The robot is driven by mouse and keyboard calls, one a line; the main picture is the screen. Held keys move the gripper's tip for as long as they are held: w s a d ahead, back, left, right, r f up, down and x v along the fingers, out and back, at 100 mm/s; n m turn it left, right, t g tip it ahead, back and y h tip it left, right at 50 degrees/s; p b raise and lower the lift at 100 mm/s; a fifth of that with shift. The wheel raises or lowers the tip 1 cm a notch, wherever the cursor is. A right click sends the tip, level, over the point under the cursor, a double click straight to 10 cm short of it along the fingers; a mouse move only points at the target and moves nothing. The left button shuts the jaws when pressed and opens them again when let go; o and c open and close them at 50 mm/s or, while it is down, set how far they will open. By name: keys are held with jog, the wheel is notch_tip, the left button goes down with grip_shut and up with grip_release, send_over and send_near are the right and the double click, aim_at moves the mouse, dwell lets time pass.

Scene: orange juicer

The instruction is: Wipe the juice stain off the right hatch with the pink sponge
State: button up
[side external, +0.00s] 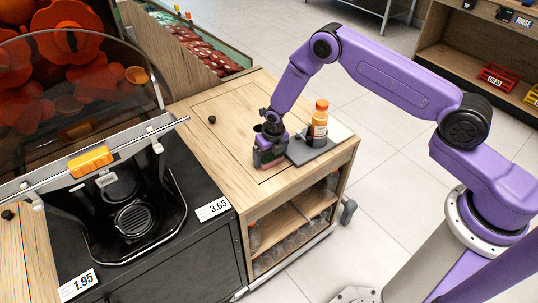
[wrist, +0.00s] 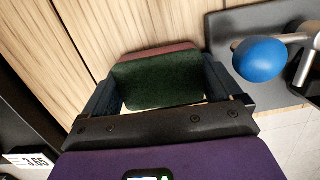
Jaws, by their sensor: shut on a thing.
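My gripper (side external: 268,148) is low over the wooden counter top, just left of the grey tray. It is shut on the sponge (wrist: 158,78), which shows a dark green face and a pink edge between the two fingers in the wrist view. In the side external view the sponge's pink lower part (side external: 268,162) is at the wood surface; whether it touches cannot be told. The hatch (side external: 225,106) is a seamed wooden panel with a small dark knob (side external: 212,119). No stain can be made out in either view.
An orange bottle (side external: 320,120) stands by the dark grey tray (side external: 314,148), right of my gripper. A blue ball-shaped end (wrist: 259,60) is close on the right in the wrist view. The juicer with its clear cover (side external: 75,100) stands left.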

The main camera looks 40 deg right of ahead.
aim_at(250, 171)
jog(key=shift+s+a+f, duration=0.15)
jog(key=shift+a, duration=0.85)
jog(key=shift+s+a+f, duration=0.1)
jog(key=shift+a, duration=0.9)
jog(key=shift+w+a+r, duration=0.1)
jog(key=shift+a+r, duration=0.05)
jog(key=shift+a, duration=0.85)
jog(key=shift+a+r, duration=0.1)
jog(key=shift+a, duration=0.85)
jog(key=shift+c, duration=0.2)
jog(key=shift+o, duration=0.2)
jog(key=shift+w+a+r, duration=0.1)
jog(key=shift+r, duration=0.55)
jog(key=shift+w+a+r, duration=0.1)
jog(key=shift+r, duration=0.55)
jog(key=shift+d+r, duration=0.45)
jog(key=shift+r, duration=1.25)
jog(key=shift+s+r, duration=0.1)
jog(key=shift+r, duration=1.4)
